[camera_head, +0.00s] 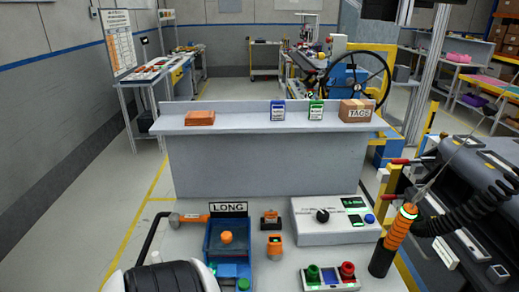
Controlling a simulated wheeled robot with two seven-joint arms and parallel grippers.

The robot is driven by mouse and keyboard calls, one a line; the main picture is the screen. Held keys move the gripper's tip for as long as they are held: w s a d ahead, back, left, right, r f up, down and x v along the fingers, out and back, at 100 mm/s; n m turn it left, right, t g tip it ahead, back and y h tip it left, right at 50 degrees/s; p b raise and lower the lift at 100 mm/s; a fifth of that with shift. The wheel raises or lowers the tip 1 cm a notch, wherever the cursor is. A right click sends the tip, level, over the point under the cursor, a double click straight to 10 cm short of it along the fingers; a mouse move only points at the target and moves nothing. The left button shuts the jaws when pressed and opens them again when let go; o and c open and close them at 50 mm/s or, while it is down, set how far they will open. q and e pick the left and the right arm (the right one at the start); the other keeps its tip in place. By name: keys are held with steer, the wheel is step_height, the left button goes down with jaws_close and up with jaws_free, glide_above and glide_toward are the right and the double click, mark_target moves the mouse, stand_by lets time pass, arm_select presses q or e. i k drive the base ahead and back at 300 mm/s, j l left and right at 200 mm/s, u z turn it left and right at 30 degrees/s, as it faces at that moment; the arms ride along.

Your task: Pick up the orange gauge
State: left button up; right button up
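A small upright orange device (274,245), with a dark top and what looks like a small display, stands on the light grey worktop; it looks like the orange gauge. A smaller orange and black item (270,218) stands just behind it. Neither gripper shows in the view, and nothing touches the orange device.
A white control box (330,222) stands right. Red and green terminals (331,275) are in front. An orange-handled tool (192,218) lies left.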

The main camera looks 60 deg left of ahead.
mark_target(275, 249)
steer(key=u, duration=1.75)
